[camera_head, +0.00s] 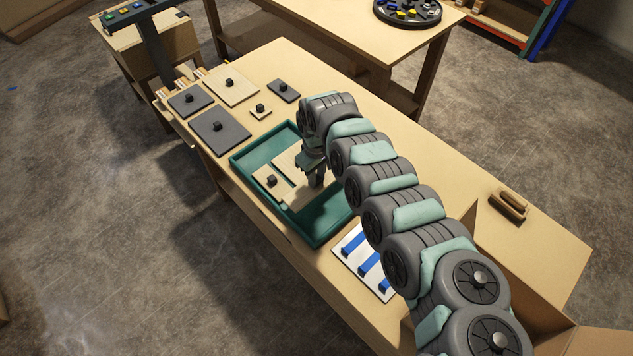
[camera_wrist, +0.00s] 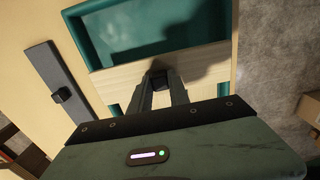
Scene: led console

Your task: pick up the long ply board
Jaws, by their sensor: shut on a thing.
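The long ply board (camera_head: 300,197) is a pale wooden strip with a small black knob, at the teal tray (camera_head: 323,235) in the head view. In the wrist view the ply board (camera_wrist: 118,84) spans most of the width of the tray (camera_wrist: 90,45). My gripper (camera_head: 318,183) points down over the board; in the wrist view my gripper (camera_wrist: 161,84) has its fingers closed around the board's black knob. My gripper and arm hide part of the board in the head view. I cannot tell whether the board touches the tray or is slightly above it.
A smaller ply board (camera_head: 268,183) with a knob lies in the tray. Several grey and ply boards, including a large grey one (camera_head: 219,133), lie on the table beyond. A white panel with blue bars (camera_head: 364,262) and a brown-handled block (camera_head: 508,204) lie nearer.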

